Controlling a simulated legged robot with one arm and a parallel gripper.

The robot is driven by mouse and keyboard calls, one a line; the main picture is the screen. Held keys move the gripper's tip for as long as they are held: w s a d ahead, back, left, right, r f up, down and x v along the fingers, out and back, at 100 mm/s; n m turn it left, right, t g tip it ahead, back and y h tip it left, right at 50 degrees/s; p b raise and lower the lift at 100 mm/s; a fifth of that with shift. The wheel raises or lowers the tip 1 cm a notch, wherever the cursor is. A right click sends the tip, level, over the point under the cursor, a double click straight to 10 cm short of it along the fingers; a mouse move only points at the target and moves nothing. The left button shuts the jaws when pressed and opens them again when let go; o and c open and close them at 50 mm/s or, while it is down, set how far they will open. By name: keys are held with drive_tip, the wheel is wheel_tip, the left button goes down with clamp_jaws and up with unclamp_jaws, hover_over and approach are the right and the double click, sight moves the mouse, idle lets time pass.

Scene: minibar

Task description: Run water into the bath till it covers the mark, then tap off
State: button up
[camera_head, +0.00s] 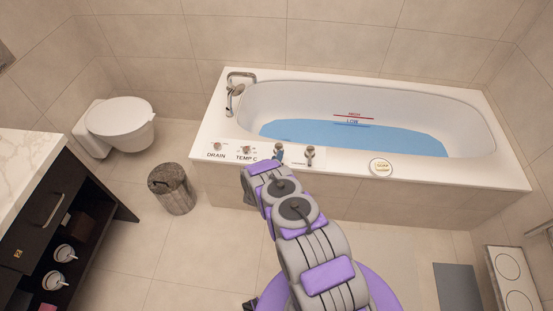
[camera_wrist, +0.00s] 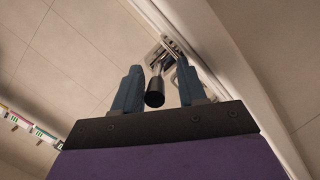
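The white bath (camera_head: 210,125) holds blue water (camera_head: 340,140). On its far inner wall are a red line marked HIGH (camera_head: 353,115) and, beneath it, a blue line marked LOW (camera_head: 353,122). The water's edge lies close to LOW and below the red line. The chrome tap (camera_head: 234,92) is at the bath's left end; I see no clear stream. My gripper (camera_head: 278,152) is at the front rim, by the controls. In the wrist view, its blue fingers (camera_wrist: 157,90) are apart, with a dark-ended handle (camera_wrist: 155,93) between them and gaps on both sides.
The DRAIN knob (camera_head: 217,147) and TEMP C knob (camera_head: 246,149) are left of my gripper. Another chrome knob (camera_head: 310,152) and a soap dish (camera_head: 381,167) are right. A bin (camera_head: 172,190), toilet (camera_head: 121,122) and dark cabinet (camera_head: 60,215) stand left. Floor between is clear.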

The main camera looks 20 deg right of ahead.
drive_tip(key=p+v, duration=0.4)
drive_tip(key=v, duration=1.3)
drive_tip(key=shift+s+a+f, duration=0.1)
drive_tip(key=shift+s, duration=0.05)
